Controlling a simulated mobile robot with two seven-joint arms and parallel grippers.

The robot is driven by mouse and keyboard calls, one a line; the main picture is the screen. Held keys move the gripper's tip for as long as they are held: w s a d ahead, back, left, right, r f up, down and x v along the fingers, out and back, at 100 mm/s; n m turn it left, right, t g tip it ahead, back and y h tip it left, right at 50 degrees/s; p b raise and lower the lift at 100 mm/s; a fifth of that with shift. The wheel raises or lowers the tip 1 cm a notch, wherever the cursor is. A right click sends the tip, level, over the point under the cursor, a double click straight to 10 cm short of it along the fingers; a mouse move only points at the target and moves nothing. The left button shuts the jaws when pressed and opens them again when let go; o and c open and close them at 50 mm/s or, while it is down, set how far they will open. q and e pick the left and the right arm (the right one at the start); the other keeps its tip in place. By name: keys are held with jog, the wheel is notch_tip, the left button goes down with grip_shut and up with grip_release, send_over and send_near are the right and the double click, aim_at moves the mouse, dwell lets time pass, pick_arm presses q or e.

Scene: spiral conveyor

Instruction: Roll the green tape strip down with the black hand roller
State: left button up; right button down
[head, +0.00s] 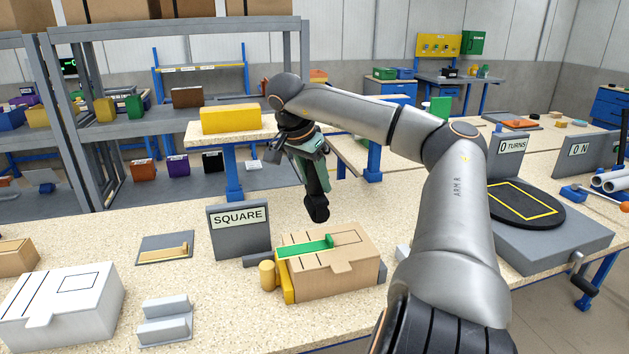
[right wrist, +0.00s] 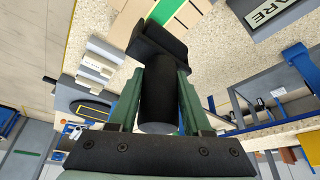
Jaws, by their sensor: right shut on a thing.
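The green tape strip (head: 303,248) lies across the top of a tan carton (head: 335,283), from its left edge to past the middle, with a small raised green piece near its right end. My right gripper (head: 318,178) is above and behind the carton, shut on the black hand roller (head: 317,208). The roller hangs below the fingers, above the strip and apart from it. In the right wrist view, the green fingers (right wrist: 160,95) are on both sides of the black handle, and the roller head (right wrist: 158,42) is near part of the strip (right wrist: 166,11). My left gripper is not in view.
A grey SQUARE sign (head: 239,232) stands left behind the carton. A yellow cylinder (head: 267,274) is at the carton's left. A white box (head: 62,305), a grey stepped block (head: 165,320) and a turntable (head: 515,205) share the bench.

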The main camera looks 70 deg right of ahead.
aim_at(312, 203)
jog(key=shift+r, duration=0.1)
jog(key=shift+r, duration=0.1)
notch_tip(312, 203, down, 6)
jog(key=b, duration=0.4)
jog(key=shift+r, duration=0.1)
jog(key=shift+f+b, duration=1)
jog(key=shift+f, duration=0.5)
dwell(0.8)
jog(key=shift+f+p, duration=0.2)
jog(key=shift+p, duration=0.2)
dwell(1.4)
jog(key=shift+a+f, duration=0.2)
jog(key=shift+f, duration=0.05)
dwell(0.6)
